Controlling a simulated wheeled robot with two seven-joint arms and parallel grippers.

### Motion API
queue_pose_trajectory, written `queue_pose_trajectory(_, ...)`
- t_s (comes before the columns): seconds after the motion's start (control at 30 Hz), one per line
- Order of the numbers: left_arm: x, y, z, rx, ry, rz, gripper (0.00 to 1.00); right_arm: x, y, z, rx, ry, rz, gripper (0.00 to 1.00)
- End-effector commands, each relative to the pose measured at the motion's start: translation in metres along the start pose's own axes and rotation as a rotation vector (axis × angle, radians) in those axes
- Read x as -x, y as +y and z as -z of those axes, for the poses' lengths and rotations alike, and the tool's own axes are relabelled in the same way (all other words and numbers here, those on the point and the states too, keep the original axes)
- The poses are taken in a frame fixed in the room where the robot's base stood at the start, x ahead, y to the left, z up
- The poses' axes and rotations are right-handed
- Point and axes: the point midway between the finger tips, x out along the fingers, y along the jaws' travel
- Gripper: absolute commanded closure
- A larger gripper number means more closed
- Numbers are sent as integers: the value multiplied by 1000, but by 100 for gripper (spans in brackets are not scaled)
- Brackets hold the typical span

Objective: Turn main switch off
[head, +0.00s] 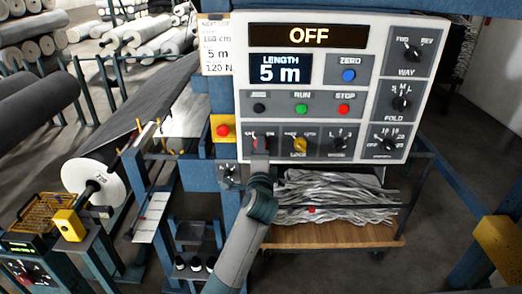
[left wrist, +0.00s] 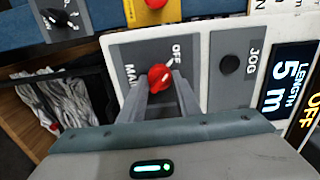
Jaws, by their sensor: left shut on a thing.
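The main switch is a red knob (left wrist: 160,77) on a grey plate labelled MAIN and OFF in the left wrist view. Its pale mark points towards the OFF label. In the head view it sits at the lower left of the white control panel (head: 243,120), mostly hidden by my gripper. My left gripper (head: 261,152) reaches up to it from below. In the left wrist view its two fingers (left wrist: 162,90) stand on either side of the knob, shut on it. The panel's top display (head: 308,37) reads OFF. My right gripper is not in view.
A yellow lock knob (head: 299,145) and other dials sit right of the main switch. A red button on a yellow box (head: 223,130) is close on the left. A wooden cart (head: 330,236) with grey scraps stands below. A large grey roll (head: 92,180) is at left.

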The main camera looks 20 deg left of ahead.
Motion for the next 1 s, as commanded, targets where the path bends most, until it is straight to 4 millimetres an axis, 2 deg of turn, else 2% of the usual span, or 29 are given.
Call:
queue_pose_trajectory(0.03,0,1,0,0,-1,-3,65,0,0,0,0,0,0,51)
queue_pose_trajectory(0.1,0,1,0,0,-1,-3,51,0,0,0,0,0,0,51)
queue_pose_trajectory(0.57,5,1,0,-1,0,-1,51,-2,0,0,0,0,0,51)
queue_pose_trajectory(0.77,23,2,0,-1,1,0,51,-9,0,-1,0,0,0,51)
queue_pose_trajectory(1.0,63,4,0,2,1,-1,51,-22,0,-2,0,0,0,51)
